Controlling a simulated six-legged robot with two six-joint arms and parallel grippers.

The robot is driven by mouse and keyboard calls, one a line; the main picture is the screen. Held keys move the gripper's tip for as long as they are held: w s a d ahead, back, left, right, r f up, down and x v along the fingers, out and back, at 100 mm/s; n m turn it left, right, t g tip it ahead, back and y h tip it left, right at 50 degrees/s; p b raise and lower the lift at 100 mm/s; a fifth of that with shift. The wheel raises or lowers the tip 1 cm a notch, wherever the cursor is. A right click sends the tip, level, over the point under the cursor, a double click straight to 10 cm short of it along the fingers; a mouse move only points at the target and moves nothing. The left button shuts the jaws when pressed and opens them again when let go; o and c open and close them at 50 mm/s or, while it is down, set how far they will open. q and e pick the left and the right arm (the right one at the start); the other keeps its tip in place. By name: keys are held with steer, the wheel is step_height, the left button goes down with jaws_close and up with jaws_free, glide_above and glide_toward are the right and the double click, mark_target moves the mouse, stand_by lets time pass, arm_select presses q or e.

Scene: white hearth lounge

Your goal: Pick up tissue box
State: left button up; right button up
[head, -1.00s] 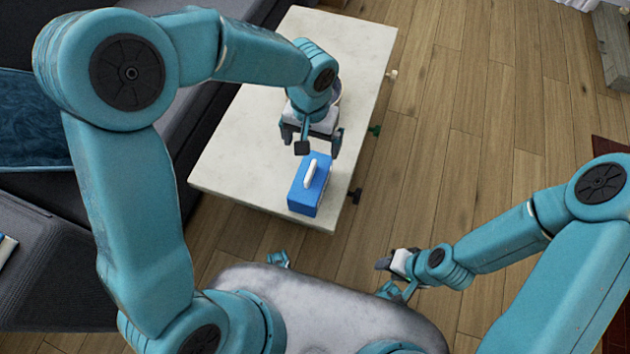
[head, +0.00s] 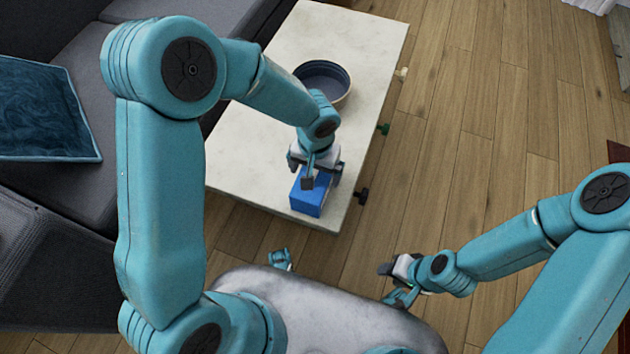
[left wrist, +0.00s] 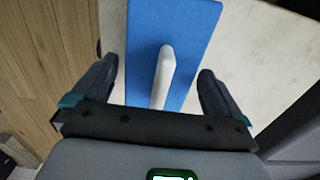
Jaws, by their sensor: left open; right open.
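The blue tissue box (head: 307,198) stands near the front right corner of the pale table, partly hidden by my left gripper in the head view. In the left wrist view the blue box (left wrist: 198,38) has a white tissue (left wrist: 163,75) sticking up from its top. My left gripper (head: 318,181) is open right over the box. My right gripper (head: 388,276) is open and empty, low over the floor to the right.
The pale table (head: 240,150) has a dark round bowl (head: 326,80) farther back. A grey sofa (head: 65,200) with a blue cushion (head: 45,110) stands at left. Wooden floor (head: 480,120) is clear at right.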

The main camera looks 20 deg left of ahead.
arm_select(q)
step_height(320, 180, down, 2)
steer(key=shift+f, duration=0.15)
steer(key=c, duration=0.9)
steer(key=shift+w, duration=0.1)
steer(key=shift+c, duration=0.2)
